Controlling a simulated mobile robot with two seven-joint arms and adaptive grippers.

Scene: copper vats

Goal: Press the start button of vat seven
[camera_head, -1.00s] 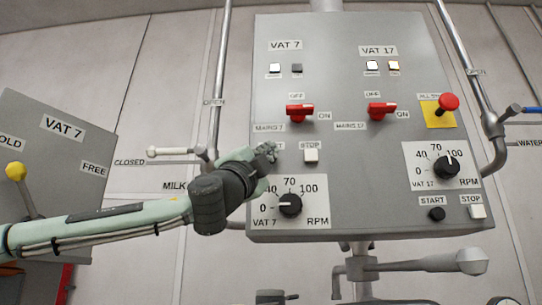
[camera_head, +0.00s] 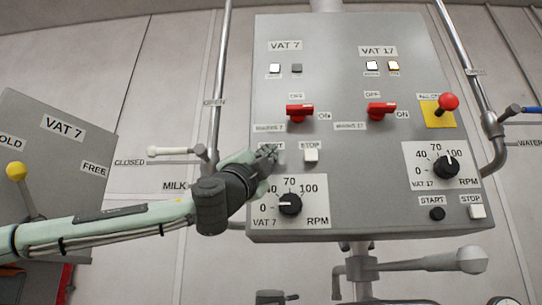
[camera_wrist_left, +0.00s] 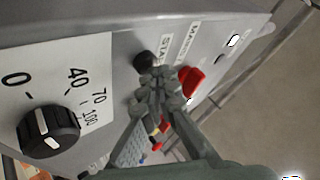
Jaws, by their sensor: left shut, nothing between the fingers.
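The grey control panel (camera_head: 345,70) carries a VAT 7 section on its left and a VAT 17 section on its right. My left gripper (camera_head: 268,153) is shut and empty in front of the VAT 7 START place, left of the pale STOP button (camera_head: 311,155). It covers the start button and part of its label in the head view. In the left wrist view, a black round button (camera_wrist_left: 145,62) shows beside a partly hidden "STA" label, just beyond my shut fingertips (camera_wrist_left: 157,84). I cannot tell whether they touch it.
The VAT 7 speed knob (camera_head: 290,204) is below my gripper, and the red mains 7 switch (camera_head: 300,112) is above. A milk valve handle (camera_head: 167,151) sticks out at the left.

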